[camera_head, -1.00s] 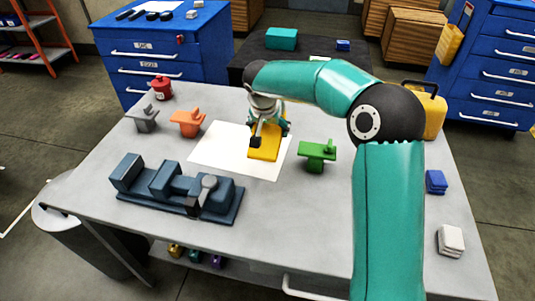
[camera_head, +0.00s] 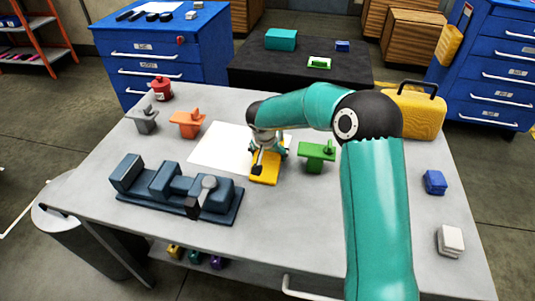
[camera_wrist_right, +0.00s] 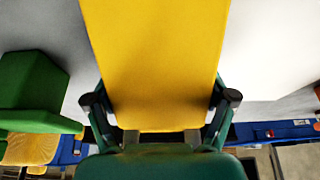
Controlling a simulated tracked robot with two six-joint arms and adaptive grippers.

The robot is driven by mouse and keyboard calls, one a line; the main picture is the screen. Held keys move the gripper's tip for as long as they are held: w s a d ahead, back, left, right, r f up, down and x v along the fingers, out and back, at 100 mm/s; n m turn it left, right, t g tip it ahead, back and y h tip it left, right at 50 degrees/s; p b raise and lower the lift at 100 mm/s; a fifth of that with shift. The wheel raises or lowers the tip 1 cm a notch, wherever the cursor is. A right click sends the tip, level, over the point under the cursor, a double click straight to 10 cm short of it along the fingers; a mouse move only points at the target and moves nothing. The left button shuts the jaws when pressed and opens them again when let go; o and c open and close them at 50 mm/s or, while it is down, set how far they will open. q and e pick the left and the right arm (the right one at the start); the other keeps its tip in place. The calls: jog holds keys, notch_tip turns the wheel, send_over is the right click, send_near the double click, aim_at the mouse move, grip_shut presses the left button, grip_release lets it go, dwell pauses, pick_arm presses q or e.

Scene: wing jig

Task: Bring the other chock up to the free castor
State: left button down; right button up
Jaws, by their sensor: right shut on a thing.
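My right gripper (camera_head: 265,148) is shut on a yellow block (camera_head: 265,172), a flat, long piece. In the right wrist view the yellow block (camera_wrist_right: 155,60) lies between the two fingers (camera_wrist_right: 162,103) and runs away from them. In the head view the block is at the near right edge of the white sheet, just left of the green piece (camera_head: 316,157). I cannot tell whether it touches the table. No castor is recognisable in these views, and no other piece is clearly a chock. My left gripper is not in view.
A dark blue vise-like fixture (camera_head: 168,183) stands at the table's front left. A yellow case (camera_head: 415,112), a blue block (camera_head: 435,182) and a white block (camera_head: 450,240) are at right.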

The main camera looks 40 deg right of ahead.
jog(key=shift+r, duration=0.1)
jog(key=o, duration=1.6)
jog(key=shift+c, duration=0.2)
jog(key=shift+o, duration=0.6)
